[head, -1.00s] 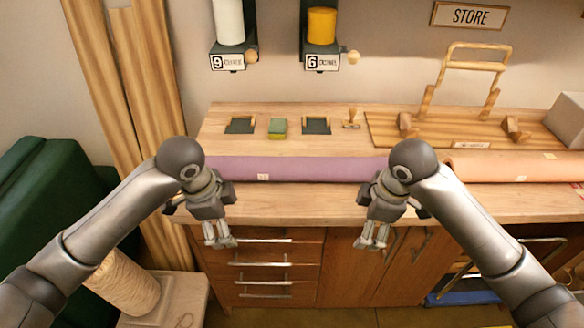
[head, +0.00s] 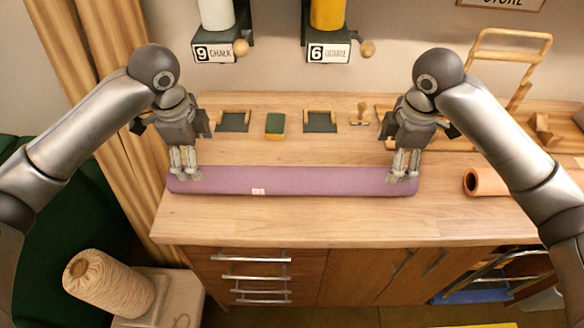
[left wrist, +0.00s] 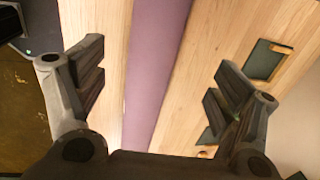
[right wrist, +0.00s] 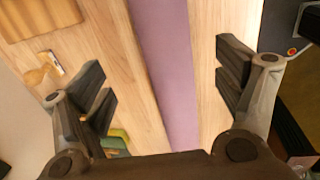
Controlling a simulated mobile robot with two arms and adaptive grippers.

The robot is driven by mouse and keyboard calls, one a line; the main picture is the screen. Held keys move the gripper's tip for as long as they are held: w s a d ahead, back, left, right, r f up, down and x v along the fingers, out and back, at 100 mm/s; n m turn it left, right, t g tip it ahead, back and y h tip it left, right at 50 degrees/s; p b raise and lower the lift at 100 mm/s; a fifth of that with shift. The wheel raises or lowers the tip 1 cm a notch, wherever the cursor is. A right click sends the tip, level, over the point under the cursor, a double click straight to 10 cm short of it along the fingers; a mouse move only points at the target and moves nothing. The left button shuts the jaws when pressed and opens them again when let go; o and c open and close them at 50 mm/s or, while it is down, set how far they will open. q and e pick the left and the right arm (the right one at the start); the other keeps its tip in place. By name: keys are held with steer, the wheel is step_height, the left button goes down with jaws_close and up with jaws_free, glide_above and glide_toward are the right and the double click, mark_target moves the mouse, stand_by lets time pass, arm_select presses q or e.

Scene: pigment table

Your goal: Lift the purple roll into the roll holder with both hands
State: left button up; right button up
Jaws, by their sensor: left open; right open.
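The purple roll (head: 290,181) lies lengthwise on the wooden table in the head view, with a small pale tag on its front. My left gripper (head: 186,175) is open over the roll's left end. My right gripper (head: 403,174) is open over its right end. In the left wrist view the roll (left wrist: 158,65) runs between the spread fingers, and nothing is gripped. In the right wrist view the roll (right wrist: 166,70) also passes between the open fingers. I cannot tell if the fingers touch it. The wooden roll holder (head: 535,122) is partly visible at the right, partly hidden by my right arm.
An orange roll (head: 485,182) lies to the right on the table (head: 300,220). A green-yellow sponge (head: 275,125) and a wooden stamp (head: 360,115) stand behind the purple roll. Dispensers marked 9 (head: 216,50) and 6 (head: 328,50) hang on the wall. The table front is clear.

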mark_target(207, 179)
arm_select(q)
steer(key=shift+s+r, duration=0.2)
steer(key=shift+s, duration=0.4)
arm_select(e)
steer(key=shift+s+r, duration=0.2)
steer(key=shift+s, duration=0.4)
arm_select(q)
steer(key=f, duration=0.3)
steer(key=w+f, duration=0.1)
steer(key=f, duration=0.3)
steer(key=w+f, duration=0.1)
steer(key=f, duration=0.2)
steer(key=shift+f, duration=0.4)
arm_select(e)
steer(key=f, duration=0.3)
steer(key=w+f, duration=0.1)
steer(key=f, duration=0.3)
steer(key=w+f, duration=0.1)
steer(key=f, duration=0.3)
steer(key=shift+r, duration=0.1)
arm_select(q)
steer(key=shift+w+r, duration=0.1)
steer(key=c, duration=1.6)
arm_select(e)
steer(key=shift+w, duration=0.1)
steer(key=c, duration=1.6)
